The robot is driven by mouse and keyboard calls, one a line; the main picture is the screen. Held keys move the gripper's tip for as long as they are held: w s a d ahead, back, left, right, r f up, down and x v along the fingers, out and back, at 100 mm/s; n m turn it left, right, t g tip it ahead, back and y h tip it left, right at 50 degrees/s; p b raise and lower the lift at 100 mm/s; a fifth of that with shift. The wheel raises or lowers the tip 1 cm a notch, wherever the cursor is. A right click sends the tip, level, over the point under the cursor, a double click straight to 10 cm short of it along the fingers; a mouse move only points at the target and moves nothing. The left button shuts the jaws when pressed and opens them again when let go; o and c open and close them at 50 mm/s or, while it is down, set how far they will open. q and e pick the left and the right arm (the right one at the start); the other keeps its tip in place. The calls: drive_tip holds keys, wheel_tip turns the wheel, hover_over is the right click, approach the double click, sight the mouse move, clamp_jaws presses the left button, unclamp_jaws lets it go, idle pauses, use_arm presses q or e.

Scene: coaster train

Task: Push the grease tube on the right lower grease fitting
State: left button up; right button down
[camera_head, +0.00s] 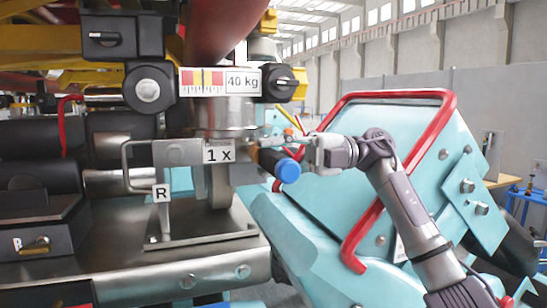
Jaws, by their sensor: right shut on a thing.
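My right gripper (314,151) reaches in from the right and is shut on a small, thin grey piece (285,139), which looks like the end of the grease tube. The piece points left toward the grey metal hub under the 40 kg label. Small red and yellow parts show just above it. A dark cylinder with a blue end cap (287,171) sits just below and left of the gripper. The lower grease fitting cannot be made out; I cannot tell whether the tube touches it. My left gripper is not in view.
A plate marked "1 x" (218,151) and a metal handle marked R (162,194) are left of the gripper. A large light-blue frame with a red rail (452,101) stands behind and right of my arm. A blue trolley (531,200) is at the far right.

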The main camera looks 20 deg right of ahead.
sight(291, 166)
drive_tip(key=shift+s, duration=0.1)
drive_tip(key=shift+s+b, duration=0.45)
drive_tip(key=shift+b, duration=0.05)
drive_tip(key=shift+s+d+b, duration=0.1)
drive_tip(key=shift+s+b, duration=1)
drive_tip(key=shift+s, duration=0.65)
drive_tip(key=shift+s+b, duration=0.6)
drive_tip(key=shift+s, duration=0.65)
